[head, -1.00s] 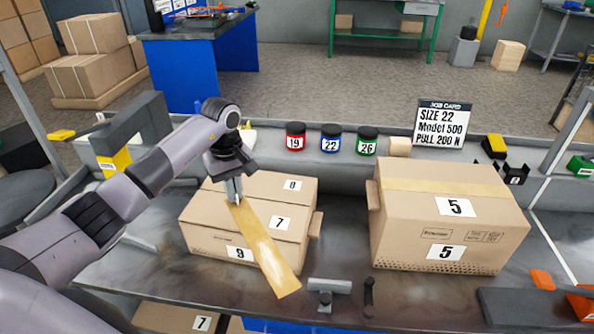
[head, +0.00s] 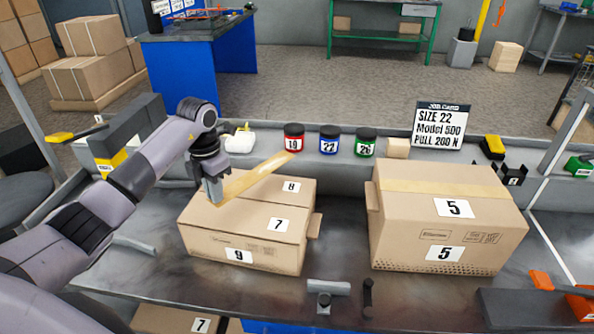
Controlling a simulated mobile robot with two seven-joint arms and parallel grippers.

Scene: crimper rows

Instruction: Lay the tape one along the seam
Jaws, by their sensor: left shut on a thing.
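A strip of tan tape (head: 258,177) is held by one end in my left gripper (head: 215,197), which is shut on it. The strip slants up to the right above the left box (head: 215,226), its free end near the red jar. The left box is closed, with labels 8 and 7 on its top and 9 on its front. A seam runs across its top between the 8 and 7 labels. The gripper is over the left part of the box top. I cannot tell whether the tape touches the box. My right gripper is not in view.
A box labelled 5 (head: 448,225), with a tape band on top, stands at the right. Red (head: 293,138), blue (head: 330,140) and green (head: 366,142) jars and a job card (head: 441,126) stand behind. A grey tool (head: 327,290) lies in front.

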